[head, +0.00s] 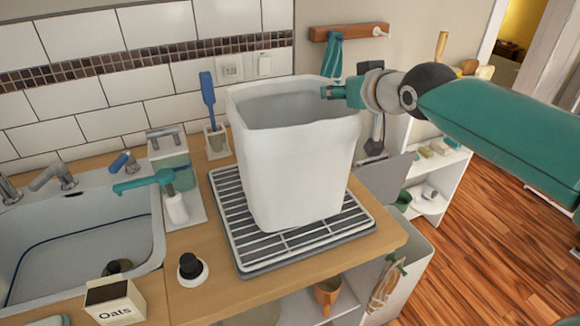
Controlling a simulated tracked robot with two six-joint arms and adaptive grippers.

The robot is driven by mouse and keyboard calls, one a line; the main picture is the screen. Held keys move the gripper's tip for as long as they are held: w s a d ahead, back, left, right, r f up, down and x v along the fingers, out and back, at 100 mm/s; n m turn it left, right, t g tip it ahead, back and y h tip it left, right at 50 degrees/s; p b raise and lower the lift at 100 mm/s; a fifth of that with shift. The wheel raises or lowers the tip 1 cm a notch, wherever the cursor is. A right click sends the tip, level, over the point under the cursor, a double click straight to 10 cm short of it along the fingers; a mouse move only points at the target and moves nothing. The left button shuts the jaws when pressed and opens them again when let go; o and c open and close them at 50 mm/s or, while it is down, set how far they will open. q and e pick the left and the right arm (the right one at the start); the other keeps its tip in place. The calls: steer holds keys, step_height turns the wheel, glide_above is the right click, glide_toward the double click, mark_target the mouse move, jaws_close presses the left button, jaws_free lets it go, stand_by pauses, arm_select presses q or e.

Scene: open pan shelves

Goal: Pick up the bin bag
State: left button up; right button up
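A large white open-topped bag-like container (295,175), which I take for the bin bag, stands upright on a slatted drying rack (240,240) on the wooden counter. Its mouth is open and its inside is grey and shaded. My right gripper (328,92) comes in from the right and is at the top right of the mouth, by the rim. The view does not show whether its fingers are open, or whether they touch the rim. My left gripper is not in view.
A sink (80,240) lies at the left. A soap bottle (176,207), a blue brush (208,95), a black-topped stopper (190,266) and an oats box (115,303) stand around the rack. Open shelves (440,165) and clear wooden floor (480,255) are at the right.

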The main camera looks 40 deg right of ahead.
steer(key=shift+w+d+f, duration=0.15)
steer(key=shift+w, duration=0.3)
jaws_close()
stand_by(0.3)
